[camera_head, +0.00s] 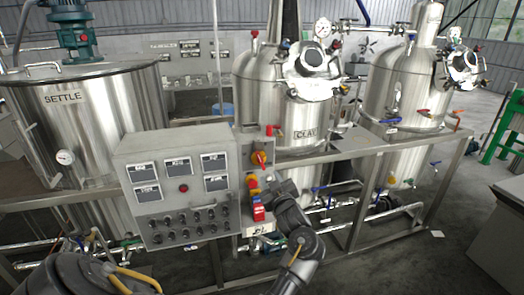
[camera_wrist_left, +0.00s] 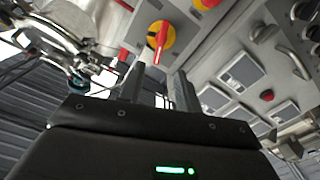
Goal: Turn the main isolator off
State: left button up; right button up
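The main isolator (camera_head: 259,158) is a red rotary handle on a yellow plate, on the narrow strip to the right of the grey control panel. In the left wrist view the isolator (camera_wrist_left: 160,38) shows just beyond the fingertips, its red handle running nearly up and down the picture. My left gripper (camera_head: 273,188) is dark and is near the strip, below and right of the isolator. In the left wrist view its two fingers (camera_wrist_left: 159,85) stand apart with nothing seen between them. Whether they touch the handle cannot be told. My right gripper is not in view.
A second yellow and red control (camera_head: 252,182) sits below the isolator, with a red box (camera_head: 258,213) under it. The grey control panel (camera_head: 180,190) has meters and several knobs. Steel tanks (camera_head: 95,105) and frame rails (camera_head: 365,205) stand around it.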

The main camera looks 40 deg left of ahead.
aim_at(261, 162)
pick_arm(q)
jog(key=p+x, duration=0.1)
jog(key=x, duration=0.4)
jog(key=p+x, duration=0.2)
jog(key=x, duration=0.3)
jog(key=shift+w+a+f+p, duration=0.25)
jog(key=shift+p, duration=0.05)
